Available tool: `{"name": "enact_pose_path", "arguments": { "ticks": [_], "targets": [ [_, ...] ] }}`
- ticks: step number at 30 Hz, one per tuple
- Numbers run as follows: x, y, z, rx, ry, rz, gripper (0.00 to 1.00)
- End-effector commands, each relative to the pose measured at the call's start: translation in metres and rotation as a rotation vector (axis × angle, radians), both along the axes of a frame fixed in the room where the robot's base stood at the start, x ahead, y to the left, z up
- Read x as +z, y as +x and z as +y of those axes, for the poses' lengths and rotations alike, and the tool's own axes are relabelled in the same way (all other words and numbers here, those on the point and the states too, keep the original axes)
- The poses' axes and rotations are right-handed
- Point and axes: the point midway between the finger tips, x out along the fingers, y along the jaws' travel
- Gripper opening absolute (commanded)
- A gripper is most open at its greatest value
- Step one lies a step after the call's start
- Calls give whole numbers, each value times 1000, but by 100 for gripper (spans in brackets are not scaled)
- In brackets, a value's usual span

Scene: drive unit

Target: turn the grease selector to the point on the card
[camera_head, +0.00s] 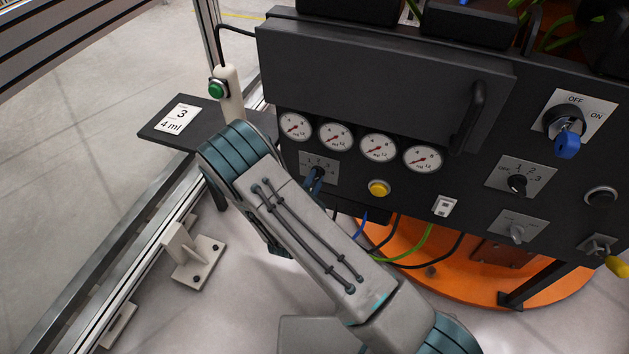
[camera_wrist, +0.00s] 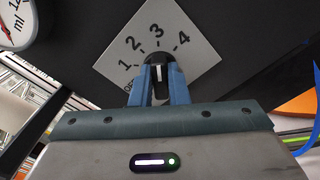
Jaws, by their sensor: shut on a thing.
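The card (camera_head: 178,119) lies on a dark shelf at the left and reads "3" and "4 ml". The grease selector is a black knob (camera_wrist: 159,72) with a white line, on a pale plate (camera_wrist: 190,62) marked 1 to 4. In the wrist view its white line points up, roughly at the 3. My gripper (camera_wrist: 160,88) is shut on the knob, with a blue finger on each side. In the head view my gripper (camera_head: 315,181) is at the plate (camera_head: 305,163) below the gauges, and the fingers partly hide the knob.
Several round gauges (camera_head: 376,148) sit just above the selector, with a yellow button (camera_head: 379,188) to its right. Another selector (camera_head: 517,184) and a blue OFF/ON key switch (camera_head: 567,143) are farther right. A green button (camera_head: 217,90) stands on a post behind my arm.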

Motion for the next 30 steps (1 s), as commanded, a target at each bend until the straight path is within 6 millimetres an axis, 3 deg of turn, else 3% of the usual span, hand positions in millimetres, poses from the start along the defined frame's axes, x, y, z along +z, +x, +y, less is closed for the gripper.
{"name": "enact_pose_path", "arguments": {
  "ticks": [11, 12, 14, 15, 24, 30],
  "targets": [
    [-2, -1, 1, 3, 5, 5, 0],
    [-2, -1, 1, 3, 5, 5, 17],
    [-2, -1, 1, 3, 5, 5, 34],
    [-2, -1, 1, 2, 5, 5, 36],
    [-1, -2, 0, 0, 4, 2, 36],
    [0, -27, 10, 3, 2, 3, 36]
  ]
}}
